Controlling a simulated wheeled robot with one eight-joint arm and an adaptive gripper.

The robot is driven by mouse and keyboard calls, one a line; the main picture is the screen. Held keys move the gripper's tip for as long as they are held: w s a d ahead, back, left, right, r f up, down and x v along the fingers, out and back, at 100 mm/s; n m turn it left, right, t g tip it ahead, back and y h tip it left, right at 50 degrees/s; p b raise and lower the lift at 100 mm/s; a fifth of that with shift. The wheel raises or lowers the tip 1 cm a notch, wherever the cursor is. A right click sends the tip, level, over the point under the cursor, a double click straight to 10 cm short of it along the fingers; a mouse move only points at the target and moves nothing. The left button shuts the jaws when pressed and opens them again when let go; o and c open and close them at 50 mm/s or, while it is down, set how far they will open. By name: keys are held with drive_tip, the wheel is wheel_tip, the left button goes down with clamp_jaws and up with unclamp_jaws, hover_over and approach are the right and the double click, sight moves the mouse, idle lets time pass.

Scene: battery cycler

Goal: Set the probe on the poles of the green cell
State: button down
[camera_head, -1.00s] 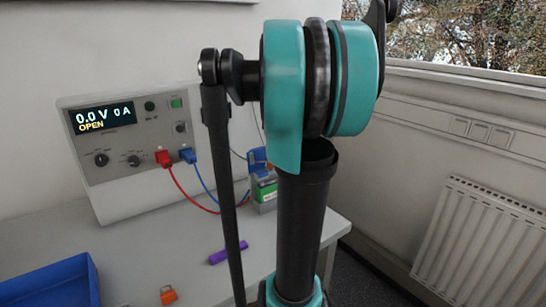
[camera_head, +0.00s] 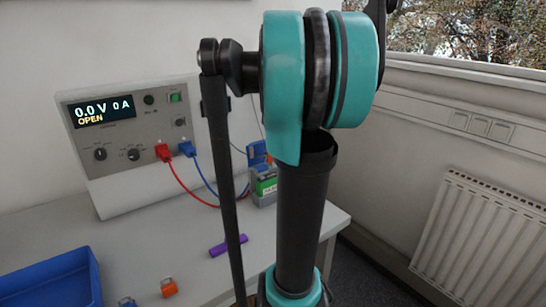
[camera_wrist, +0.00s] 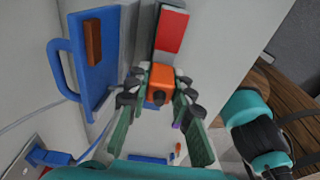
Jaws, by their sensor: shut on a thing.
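In the head view a green item, likely the green cell (camera_head: 265,187), sits in a small grey holder (camera_head: 262,200) at the back right of the table. A blue part (camera_head: 257,152) stands up behind it. My gripper (camera_wrist: 160,97) is shut on an orange block with a dark round knob (camera_wrist: 161,72). The green cell cannot be made out in the wrist view. My gripper is hidden in the head view.
The cycler (camera_head: 135,140) reads 0.0 V, OPEN; red (camera_head: 180,180) and blue leads run from it towards the holder. A purple item (camera_head: 228,245), orange items (camera_head: 168,287) and a blue tray (camera_head: 50,285) are on the table. A red rectangle (camera_wrist: 172,30) lies beyond my fingers.

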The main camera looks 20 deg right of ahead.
drive_tip(key=shift+f, duration=0.7)
idle(0.8)
idle(0.4)
drive_tip(key=shift+r, duration=3.5)
